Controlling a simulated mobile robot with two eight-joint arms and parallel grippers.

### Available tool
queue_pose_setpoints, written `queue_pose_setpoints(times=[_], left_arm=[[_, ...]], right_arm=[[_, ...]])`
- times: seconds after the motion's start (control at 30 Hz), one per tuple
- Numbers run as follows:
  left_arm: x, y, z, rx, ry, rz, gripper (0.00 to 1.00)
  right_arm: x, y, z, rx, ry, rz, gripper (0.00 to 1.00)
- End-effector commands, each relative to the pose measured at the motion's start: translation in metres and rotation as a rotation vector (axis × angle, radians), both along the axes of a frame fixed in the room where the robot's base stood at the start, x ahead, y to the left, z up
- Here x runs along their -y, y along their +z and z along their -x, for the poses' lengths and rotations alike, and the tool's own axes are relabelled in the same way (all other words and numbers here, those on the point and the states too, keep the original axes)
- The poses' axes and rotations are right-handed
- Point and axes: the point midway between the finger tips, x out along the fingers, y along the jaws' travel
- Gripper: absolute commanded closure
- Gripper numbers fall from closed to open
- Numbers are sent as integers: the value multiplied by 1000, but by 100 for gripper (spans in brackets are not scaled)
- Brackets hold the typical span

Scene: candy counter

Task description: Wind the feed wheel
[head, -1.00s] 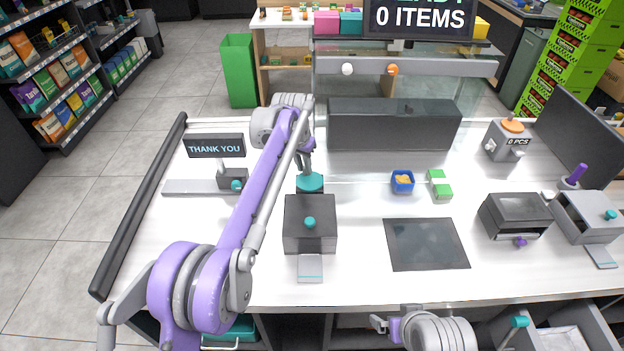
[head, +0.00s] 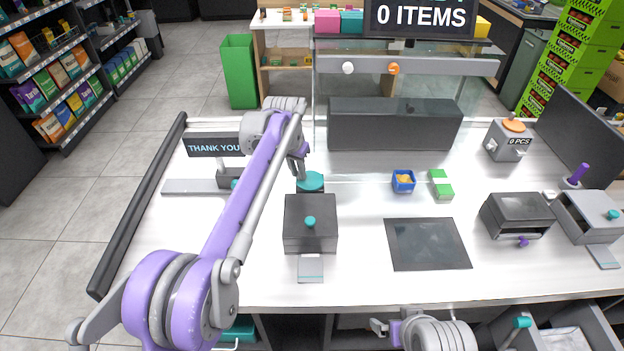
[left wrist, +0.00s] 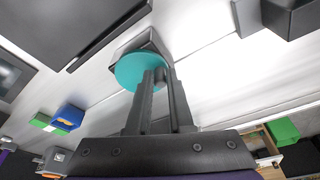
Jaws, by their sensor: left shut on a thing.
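The feed wheel is a flat teal disc (head: 312,182) on a dark mount behind the dark box with a teal knob (head: 309,222). The wheel also shows in the left wrist view (left wrist: 130,70), just beyond my fingers. My left gripper (head: 301,172) comes down on the wheel from behind. In the left wrist view its fingers (left wrist: 156,78) are closed around a small dark grip at the wheel's edge, partly hidden by the fingers. My right gripper (head: 380,326) is low at the counter's front edge, away from the wheel; its jaw opening is unclear.
A THANK YOU sign (head: 214,145) stands left of the wheel, partly behind my left arm. A blue tub (head: 403,185) and a green-white block (head: 441,184) lie to the right. A dark flat pad (head: 427,244) lies in front of them. A long dark box (head: 394,126) stands behind.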

Motion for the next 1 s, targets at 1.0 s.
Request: queue_pose_setpoints(times=[1.0], left_arm=[[11,0,17,0,-5,7,98]], right_arm=[[0,-1,0,-1,0,0,0]])
